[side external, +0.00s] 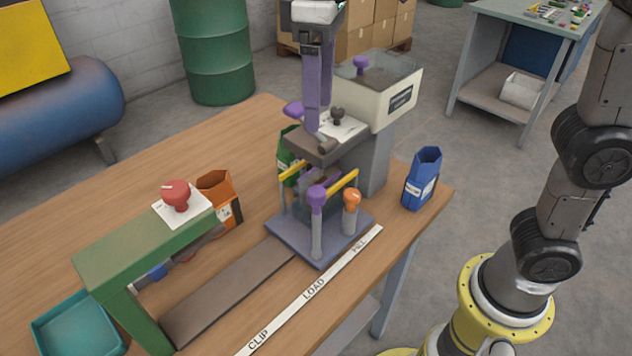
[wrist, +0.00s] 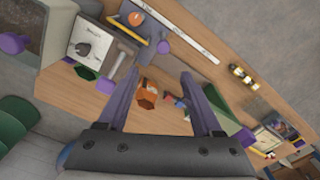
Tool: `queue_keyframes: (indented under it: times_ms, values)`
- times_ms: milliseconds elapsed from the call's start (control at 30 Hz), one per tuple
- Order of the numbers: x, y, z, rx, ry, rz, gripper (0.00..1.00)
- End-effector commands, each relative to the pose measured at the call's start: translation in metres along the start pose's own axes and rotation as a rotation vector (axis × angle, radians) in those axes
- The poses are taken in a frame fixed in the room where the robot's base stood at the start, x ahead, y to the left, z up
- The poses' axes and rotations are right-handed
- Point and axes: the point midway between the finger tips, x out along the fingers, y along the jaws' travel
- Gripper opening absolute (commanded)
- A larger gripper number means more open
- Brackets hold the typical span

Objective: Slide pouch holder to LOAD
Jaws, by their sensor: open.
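The pouch holder (side external: 300,246) is a grey-purple plate with posts, yellow rails, a purple knob (side external: 317,197) and an orange knob (side external: 351,197). It stands by the FILL end of the white label strip (side external: 313,289), beyond the LOAD mark. The holder's knobs also show at the top of the wrist view, orange (wrist: 136,19) and purple (wrist: 163,46). The holder's far side is partly hidden by the filler.
The filler's hopper (side external: 385,90) rises behind the holder. A blue pouch (side external: 422,178) stands right, an orange pouch (side external: 214,188) left. A green bench frame (side external: 140,245) with a red knob (side external: 177,195) and a teal tray (side external: 78,328) are left. The dark track (side external: 228,300) is clear.

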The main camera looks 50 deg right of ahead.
Motion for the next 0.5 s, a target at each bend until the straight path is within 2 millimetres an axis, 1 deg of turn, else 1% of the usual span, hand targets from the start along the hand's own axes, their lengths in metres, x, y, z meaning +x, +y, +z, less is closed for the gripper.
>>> queue_keyframes:
  times_ms: [33, 100, 167, 267, 500]
  values:
    - [0.005, -0.005, -0.002, -0.015, -0.014, 0.000, 0.67]
    - [0.008, -0.008, -0.002, -0.023, -0.015, 0.000, 0.67]
    - [0.013, -0.008, -0.002, -0.023, -0.015, 0.000, 0.67]
    - [0.026, -0.008, -0.001, -0.022, -0.017, 0.000, 0.67]
    - [0.072, -0.007, 0.000, -0.021, -0.017, 0.000, 0.67]
